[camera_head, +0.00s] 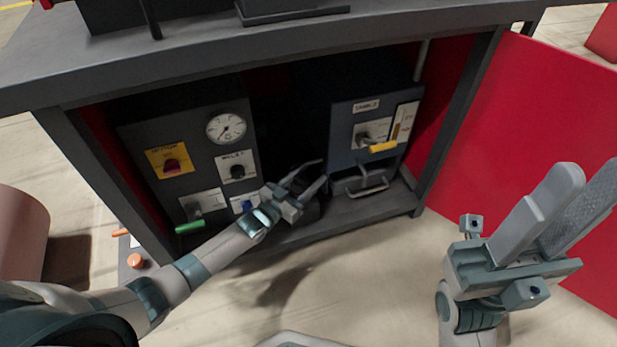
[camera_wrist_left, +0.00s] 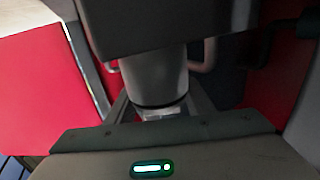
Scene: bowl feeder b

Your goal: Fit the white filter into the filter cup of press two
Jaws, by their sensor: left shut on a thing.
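My left gripper (camera_head: 321,172) reaches into the dark cabinet, between two machines and just in front of the right one. In the left wrist view, it is shut on a small pale thing (camera_wrist_left: 160,115), mostly hidden, which may be the white filter. A grey cylinder (camera_wrist_left: 155,75) stands just beyond it under a dark block. I cannot tell whether they touch. No filter can be made out in the head view. I cannot tell which part is the filter cup of press two. My right gripper (camera_head: 590,172) is open and empty, outside the cabinet at the right.
The left machine (camera_head: 210,120) has a gauge, a yellow label and a green handle. The right machine (camera_head: 342,135) has a yellow handle and a metal loop (camera_head: 367,182) below. The cabinet's frame (camera_head: 460,110) and red door (camera_head: 545,110) bound the right side. Floor in front is clear.

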